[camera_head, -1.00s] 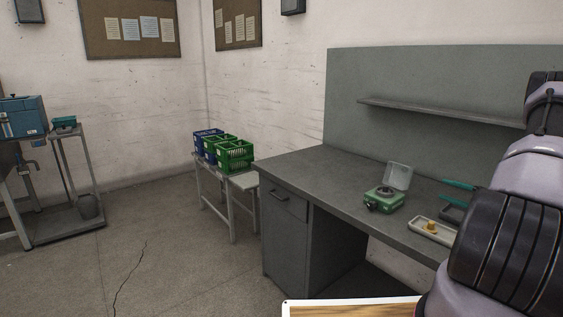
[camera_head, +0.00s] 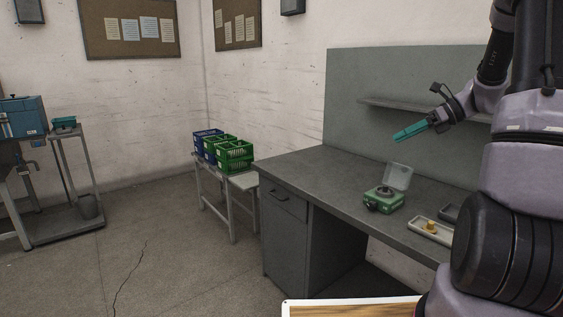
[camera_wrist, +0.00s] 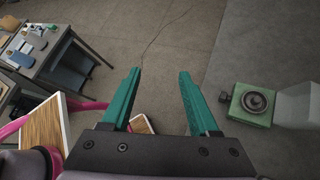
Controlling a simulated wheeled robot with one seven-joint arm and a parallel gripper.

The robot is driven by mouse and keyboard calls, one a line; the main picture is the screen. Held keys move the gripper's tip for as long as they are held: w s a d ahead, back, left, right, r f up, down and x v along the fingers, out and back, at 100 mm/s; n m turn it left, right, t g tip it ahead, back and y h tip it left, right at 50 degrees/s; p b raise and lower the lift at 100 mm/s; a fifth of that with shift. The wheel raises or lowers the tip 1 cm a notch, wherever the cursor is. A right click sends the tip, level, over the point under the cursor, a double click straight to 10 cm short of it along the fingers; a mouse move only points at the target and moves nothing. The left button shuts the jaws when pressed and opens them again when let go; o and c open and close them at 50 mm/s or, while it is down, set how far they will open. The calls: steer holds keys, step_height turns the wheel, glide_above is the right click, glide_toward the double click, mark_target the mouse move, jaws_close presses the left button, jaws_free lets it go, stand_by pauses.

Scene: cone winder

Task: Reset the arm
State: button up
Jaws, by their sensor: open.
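My gripper (camera_head: 408,132) is up in the air above the grey desk, in front of the wall panel. Its two teal fingers point left and slightly down. In the wrist view my gripper (camera_wrist: 160,72) has its fingers apart with nothing between them. My arm fills the right edge of the head view and hides part of the desk.
A green device (camera_head: 384,199) with a raised clear lid stands on the grey desk (camera_head: 305,170). A pale tray (camera_head: 433,232) with a small yellow-brown item lies to its right. A shelf (camera_head: 400,106) is behind my gripper. Crates (camera_head: 236,156) stand on a bench left.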

steer(key=s+a+r+n+t+h, duration=0.1)
steer(key=s+a+r+n+h, duration=0.2)
steer(key=s+n, duration=0.4)
steer(key=s+a+r+n+t+h, duration=0.1)
steer(key=s+a+r+n, duration=0.3)
steer(key=s+n, duration=0.4)
steer(key=s+a+r+n+t+h, duration=0.1)
steer(key=s+a+r+n+h, duration=0.2)
steer(key=s+n, duration=0.4)
step_height(320, 180, up, 2)
steer(key=shift+s+a+n+t+h, duration=0.15)
steer(key=shift+s+n+t+h, duration=0.2)
steer(key=shift+h, duration=0.45)
